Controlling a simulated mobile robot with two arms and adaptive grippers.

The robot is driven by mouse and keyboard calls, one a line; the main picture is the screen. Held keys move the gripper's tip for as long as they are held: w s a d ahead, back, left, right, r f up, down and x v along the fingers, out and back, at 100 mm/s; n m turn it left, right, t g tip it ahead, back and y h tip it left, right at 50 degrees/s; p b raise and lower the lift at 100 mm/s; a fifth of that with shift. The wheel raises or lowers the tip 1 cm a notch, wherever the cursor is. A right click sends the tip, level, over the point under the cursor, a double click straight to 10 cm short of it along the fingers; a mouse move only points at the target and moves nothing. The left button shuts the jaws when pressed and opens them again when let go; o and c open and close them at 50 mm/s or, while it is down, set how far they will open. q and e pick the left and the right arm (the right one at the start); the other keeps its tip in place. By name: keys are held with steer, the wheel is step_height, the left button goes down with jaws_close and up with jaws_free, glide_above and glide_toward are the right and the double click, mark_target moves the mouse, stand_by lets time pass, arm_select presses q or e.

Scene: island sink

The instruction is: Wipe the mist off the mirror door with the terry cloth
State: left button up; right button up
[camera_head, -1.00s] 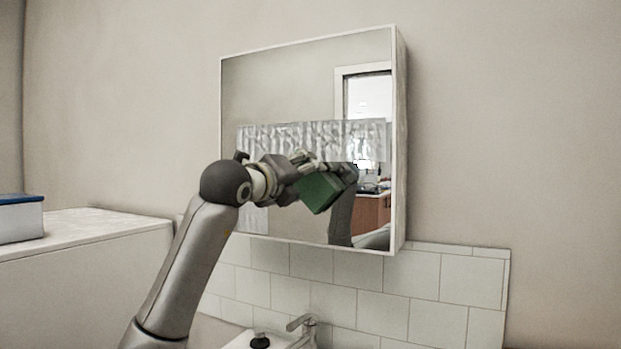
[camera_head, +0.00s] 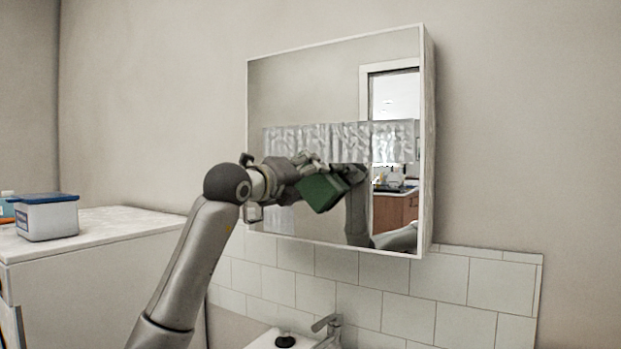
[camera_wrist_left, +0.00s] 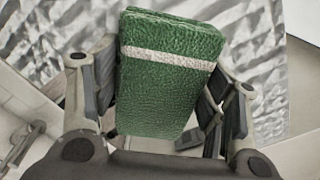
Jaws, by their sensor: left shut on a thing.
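The mirror door (camera_head: 320,85) is the front of a white wall cabinet. A wavy grey band of mist (camera_head: 300,138) crosses its middle, and a patch shows lower left beside my arm. Glass above the band and at lower right looks clear. My left gripper (camera_head: 322,178) is shut on the folded green terry cloth (camera_head: 325,194) in front of the mirror, below the band. In the left wrist view, the cloth (camera_wrist_left: 165,95) with its pale stripe sits between the fingers of my gripper (camera_wrist_left: 160,90), with mist behind. Contact with the glass cannot be told. My right gripper is out of view.
A tap (camera_head: 327,324) and basin edge lie below the tiled splashback (camera_head: 380,300). A blue-lidded box (camera_head: 47,218) stands on the white counter (camera_head: 120,222) at left. A small handle (camera_head: 253,213) shows at the door's left edge. The wall right of the cabinet is clear.

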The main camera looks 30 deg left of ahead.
arm_select(q)
steer(key=shift+w+a, duration=0.1)
steer(key=shift+a, duration=1.25)
steer(key=shift+w+a+p, duration=0.1)
steer(key=shift+a+p, duration=0.45)
steer(key=shift+a, duration=0.05)
steer(key=a+r+p, duration=0.4)
steer(key=a+p, duration=0.2)
steer(key=shift+w+r+p, duration=0.2)
steer(key=shift+r+p, duration=0.1)
steer(key=shift+p, duration=0.1)
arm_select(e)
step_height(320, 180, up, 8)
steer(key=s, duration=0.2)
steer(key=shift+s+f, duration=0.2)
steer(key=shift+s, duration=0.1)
